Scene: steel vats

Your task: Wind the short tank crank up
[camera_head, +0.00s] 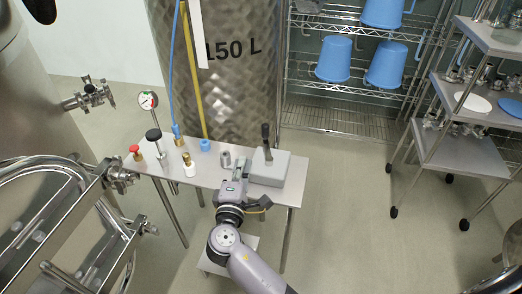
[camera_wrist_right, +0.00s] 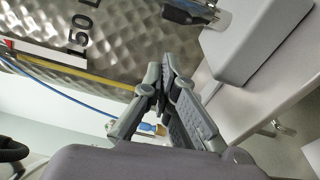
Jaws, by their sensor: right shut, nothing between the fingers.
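A grey box (camera_head: 270,168) stands at the right end of a small steel table, in front of the tank marked 150 L. A crank with a black grip (camera_head: 265,133) and a metal arm is on it, the grip pointing up. In the right wrist view the black grip (camera_wrist_right: 188,12) is at the top edge, partly cut off, beside the box (camera_wrist_right: 255,40). My right gripper (camera_head: 240,164) is just left of the box, shut and empty. Its fingertips (camera_wrist_right: 162,82) meet, apart from the grip. My left gripper is not in view.
The steel table (camera_head: 208,180) also holds a red knob (camera_head: 135,152), a black-topped valve (camera_head: 154,138), a gauge (camera_head: 148,100) and small fittings. Blue and yellow hoses hang before the tank (camera_head: 235,105). A wheeled cart (camera_head: 465,155) stands right; floor between is clear.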

